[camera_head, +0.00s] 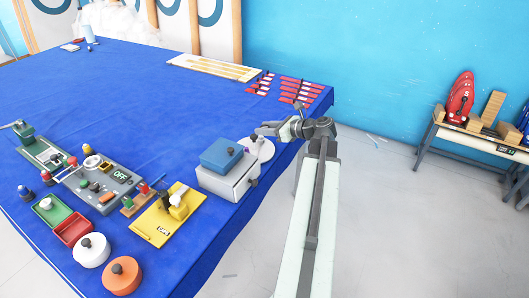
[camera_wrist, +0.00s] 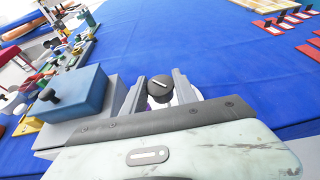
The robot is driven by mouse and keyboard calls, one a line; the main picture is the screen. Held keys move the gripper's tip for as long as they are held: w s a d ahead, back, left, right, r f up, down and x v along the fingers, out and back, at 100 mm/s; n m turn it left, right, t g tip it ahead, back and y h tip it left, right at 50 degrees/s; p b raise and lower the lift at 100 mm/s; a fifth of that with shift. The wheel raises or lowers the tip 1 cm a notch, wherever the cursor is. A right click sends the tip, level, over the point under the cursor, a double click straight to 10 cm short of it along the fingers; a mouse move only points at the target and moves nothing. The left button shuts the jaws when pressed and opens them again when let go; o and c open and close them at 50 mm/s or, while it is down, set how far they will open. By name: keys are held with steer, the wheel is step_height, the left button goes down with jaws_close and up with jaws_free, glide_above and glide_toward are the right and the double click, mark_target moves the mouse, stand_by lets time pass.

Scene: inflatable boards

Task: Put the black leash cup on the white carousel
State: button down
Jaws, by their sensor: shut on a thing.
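My gripper (camera_head: 262,131) is over the right edge of the blue table, at the end of my arm. In the wrist view its two fingers (camera_wrist: 158,80) stand on either side of the black leash cup (camera_wrist: 160,89), a dark round piece with a pale mark on top, and are shut on it. A white round disc, which looks like the white carousel (camera_head: 263,152), lies just below the gripper in the head view. A pale surface shows under the cup in the wrist view. I cannot tell whether the cup touches the disc.
A white box with a blue block (camera_head: 221,154) on top stands close left of the disc. A yellow board (camera_head: 160,225), a grey panel (camera_head: 92,185) and round lidded pots are further left. Red pieces (camera_head: 300,90) lie behind. The table's middle is clear.

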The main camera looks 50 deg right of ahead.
steer(key=shift+s+d+r, duration=0.1)
steer(key=shift+s+r, duration=0.1)
steer(key=shift+r, duration=0.1)
steer(key=shift+s+f, duration=0.1)
step_height(320, 180, down, 10)
steer(key=b, duration=1)
steer(key=shift+f+b, duration=0.2)
steer(key=shift+b, duration=0.2)
steer(key=c, duration=1)
jaws_free()
steer(key=shift+r, duration=0.1)
steer(key=shift+o, duration=0.2)
steer(key=shift+r, duration=0.1)
steer(key=shift+s+r+p, duration=0.2)
steer(key=shift+r+p, duration=0.05)
steer(key=shift+p, duration=0.25)
steer(key=p+v, duration=0.3)
steer(key=v, duration=0.8)
steer(key=shift+s+p, duration=0.2)
steer(key=shift+p, duration=0.1)
